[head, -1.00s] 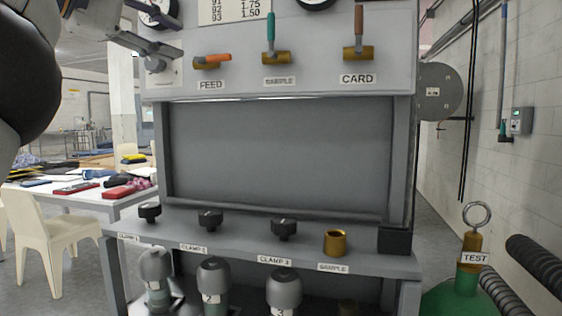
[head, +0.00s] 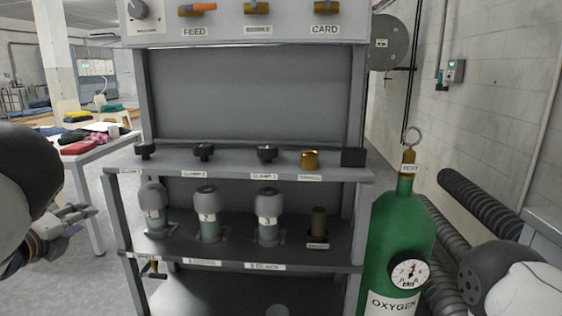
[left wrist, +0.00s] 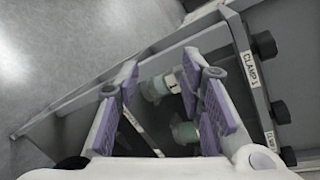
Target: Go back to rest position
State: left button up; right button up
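My left gripper (head: 76,217) is at the left of the head view, beside the left end of the grey washer stand (head: 250,100). In the left wrist view my left gripper (left wrist: 165,88) is open, its purple-padded fingers apart and nothing between them. Behind the fingers are the stand's bottle necks and its shelf edge with the clamp 1 label (left wrist: 252,66). My right gripper is not in view; only part of my right arm shows at the lower right of the head view.
An orange feed lever (head: 203,7) points right. Several capped bottles, including bottle 2 (head: 207,205), stand on the lower shelf. A green oxygen cylinder (head: 398,235) with a gauge stands right of the stand. A white table (head: 95,150) is behind left, with open floor before it.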

pick_arm(q)
jog(key=s+d+f+n+g+y, duration=0.1)
jog(key=s+d+f+n+g, duration=0.3)
jog(key=s+f+n, duration=0.55)
jog(key=s+d+f+n+g, duration=0.4)
jog(key=s+f, duration=0.7)
jog(key=f, duration=0.6)
jog(key=s+d+f+n+g, duration=0.1)
jog(key=s+d+n+g, duration=0.2)
jog(key=s, duration=0.6)
jog(key=s+d+f+n+g+h, duration=0.1)
jog(key=s+d+f+n+g, duration=0.1)
jog(key=s+d, duration=0.4)
jog(key=s+d+f+n+g+h, duration=0.1)
jog(key=s+d+n+g, duration=0.3)
jog(key=s, duration=1)
jog(key=shift+d+f+n, duration=0.45)
jog(key=shift+f+n, duration=0.1)
jog(key=shift+n, duration=0.2)
